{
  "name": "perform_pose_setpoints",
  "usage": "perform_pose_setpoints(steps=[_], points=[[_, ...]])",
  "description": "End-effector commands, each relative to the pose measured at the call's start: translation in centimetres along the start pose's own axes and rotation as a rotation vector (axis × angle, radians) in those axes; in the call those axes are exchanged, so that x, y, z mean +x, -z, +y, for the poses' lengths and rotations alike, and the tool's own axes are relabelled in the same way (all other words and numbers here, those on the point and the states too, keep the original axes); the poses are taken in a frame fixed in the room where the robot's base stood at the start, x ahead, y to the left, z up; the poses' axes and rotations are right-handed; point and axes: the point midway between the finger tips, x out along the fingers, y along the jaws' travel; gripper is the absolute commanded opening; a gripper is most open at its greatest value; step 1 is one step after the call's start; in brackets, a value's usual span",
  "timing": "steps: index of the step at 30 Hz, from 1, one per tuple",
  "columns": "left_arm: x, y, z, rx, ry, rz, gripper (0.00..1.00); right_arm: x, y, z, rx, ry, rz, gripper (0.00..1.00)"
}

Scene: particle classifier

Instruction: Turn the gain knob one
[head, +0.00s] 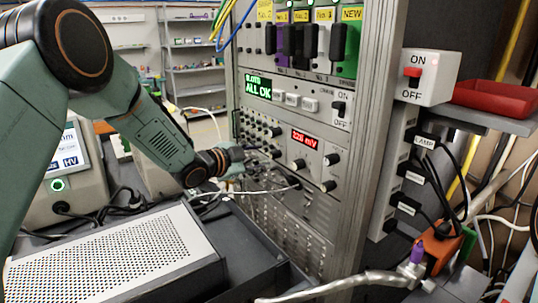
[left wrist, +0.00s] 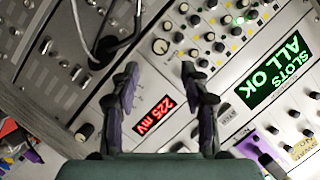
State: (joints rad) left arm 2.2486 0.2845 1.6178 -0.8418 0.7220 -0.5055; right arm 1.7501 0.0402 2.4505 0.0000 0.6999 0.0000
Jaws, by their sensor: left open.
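My left gripper (head: 236,162) is open, its fingers spread in front of the grey rack panel. In the left wrist view the two dark fingers (left wrist: 158,72) have a black knob with a pale pointer (left wrist: 160,46) just beyond the gap between their tips; I cannot tell whether they touch it. Several small knobs with yellow marks (left wrist: 205,45) sit beside it. A red display (left wrist: 152,117) reading about 225 mV lies between the fingers, lower down; it also shows in the head view (head: 305,138). I cannot read which knob is gain one. My right gripper is not in view.
A green "ALL OK" screen (left wrist: 280,70) is beside the knobs. Cables (head: 265,188) hang at the panel under my gripper. A perforated metal box (head: 120,250) stands front left. A lamp ON/OFF switch (head: 428,75) and a red tray (head: 495,97) are at the right.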

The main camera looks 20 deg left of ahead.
Motion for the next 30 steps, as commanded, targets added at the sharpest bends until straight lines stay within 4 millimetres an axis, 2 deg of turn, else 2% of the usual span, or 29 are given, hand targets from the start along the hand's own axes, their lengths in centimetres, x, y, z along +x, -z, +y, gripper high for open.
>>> perform_pose_setpoints(steps=[6,12,24,30], points=[[3.1,-0.1,0.1,0.0,-0.001,0.0,0.46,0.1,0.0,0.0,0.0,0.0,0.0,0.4],[4.9,-0.1,0.0,0.0,-0.001,-0.001,0.46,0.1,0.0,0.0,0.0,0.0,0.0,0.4],[5.7,-0.2,-0.2,-0.002,0.0,-0.001,0.46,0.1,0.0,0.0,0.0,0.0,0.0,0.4],[5.6,-0.2,-0.2,-0.002,0.0,-0.001,0.29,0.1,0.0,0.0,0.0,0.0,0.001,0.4]])
